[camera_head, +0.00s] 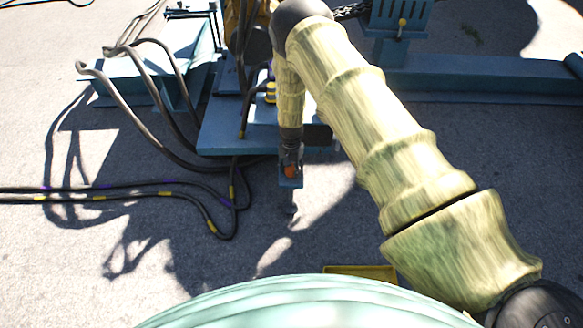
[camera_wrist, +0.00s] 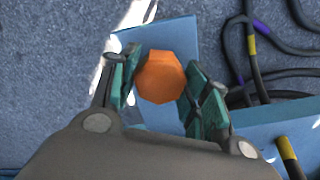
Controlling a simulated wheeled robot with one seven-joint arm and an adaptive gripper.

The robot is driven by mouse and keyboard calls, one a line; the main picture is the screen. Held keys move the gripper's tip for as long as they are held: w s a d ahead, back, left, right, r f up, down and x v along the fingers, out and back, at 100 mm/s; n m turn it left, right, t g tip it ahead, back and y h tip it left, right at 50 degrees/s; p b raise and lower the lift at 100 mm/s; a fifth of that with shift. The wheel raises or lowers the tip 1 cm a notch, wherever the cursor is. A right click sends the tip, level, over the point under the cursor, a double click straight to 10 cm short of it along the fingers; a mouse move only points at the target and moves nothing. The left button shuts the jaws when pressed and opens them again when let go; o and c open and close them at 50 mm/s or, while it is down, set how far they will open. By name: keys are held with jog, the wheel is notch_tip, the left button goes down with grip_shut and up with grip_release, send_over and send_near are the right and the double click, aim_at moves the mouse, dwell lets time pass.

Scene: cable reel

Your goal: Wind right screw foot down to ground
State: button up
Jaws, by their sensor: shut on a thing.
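The orange knob (camera_wrist: 160,77) of the screw foot is eight-sided and sits between the teal finger pads of my gripper (camera_wrist: 160,86) in the wrist view. My gripper is shut on it from above. In the head view the orange knob (camera_head: 291,171) shows below the dark wrist, at a small blue bracket (camera_head: 290,183) on the end of a blue beam. Below the bracket a thin dark shape (camera_head: 290,209) reaches toward the ground; I cannot tell whether it touches. In the wrist view the blue plate (camera_wrist: 178,35) lies under the knob.
Black cables with yellow bands (camera_head: 150,195) lie on the grey ground to the left. The blue reel frame (camera_head: 225,134) stands behind my gripper. A yellow tray-like thing (camera_head: 360,271) shows near the bottom. Open ground lies around the bracket.

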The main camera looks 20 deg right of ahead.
jog(key=shift+s+m, duration=0.1)
jog(key=shift+m, duration=1.9)
jog(key=o, duration=1)
jog(key=shift+c, duration=0.2)
jog(key=shift+r, duration=0.1)
notch_tip(320, 180, up, 12)
